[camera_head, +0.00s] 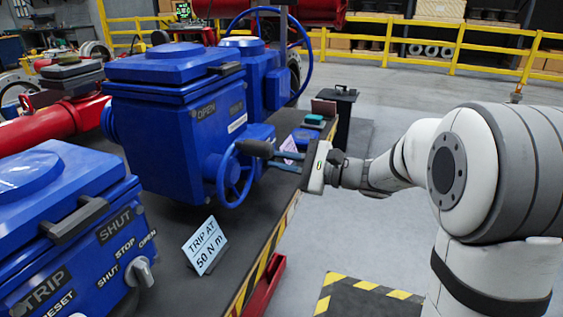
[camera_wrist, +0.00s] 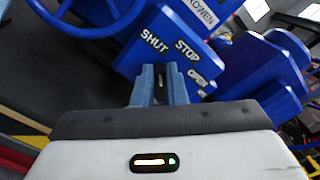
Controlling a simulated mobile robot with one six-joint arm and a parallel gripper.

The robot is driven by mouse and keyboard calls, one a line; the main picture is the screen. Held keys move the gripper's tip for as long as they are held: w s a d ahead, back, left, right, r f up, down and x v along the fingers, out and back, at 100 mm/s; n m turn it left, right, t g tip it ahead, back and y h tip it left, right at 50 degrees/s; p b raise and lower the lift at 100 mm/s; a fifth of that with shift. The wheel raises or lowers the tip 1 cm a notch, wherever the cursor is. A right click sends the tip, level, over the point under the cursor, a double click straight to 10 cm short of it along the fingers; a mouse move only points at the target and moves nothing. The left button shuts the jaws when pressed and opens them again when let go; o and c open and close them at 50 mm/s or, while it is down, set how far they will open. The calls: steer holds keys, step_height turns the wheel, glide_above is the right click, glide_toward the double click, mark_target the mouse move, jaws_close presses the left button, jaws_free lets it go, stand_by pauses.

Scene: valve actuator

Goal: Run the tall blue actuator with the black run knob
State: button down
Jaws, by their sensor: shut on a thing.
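The tall blue actuator (camera_head: 165,125) stands on the dark bench in the middle left of the head view, with a blue handwheel (camera_head: 222,180) on its near side. My gripper (camera_head: 277,162) reaches in from the right beside that handwheel. In the wrist view, my gripper (camera_wrist: 160,85) has its two fingers close together at a blue face lettered SHUT, STOP and OPEN (camera_wrist: 187,50). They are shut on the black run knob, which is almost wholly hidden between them. Which way the knob points cannot be seen.
Another blue actuator (camera_head: 55,205), lettered TRIP and RESET with a grey knob (camera_head: 140,272), stands at the near left. A sign reading TRIP AT 50 N m (camera_head: 204,246) stands on the bench. A dark grey handle (camera_head: 255,148) lies close to my fingers. Open floor lies right of the bench.

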steer(key=c, duration=1.5)
jaws_free()
steer(key=shift+o, duration=0.2)
steer(key=v, duration=0.8)
steer(key=shift+p, duration=0.45)
steer(key=shift+a+r, duration=0.1)
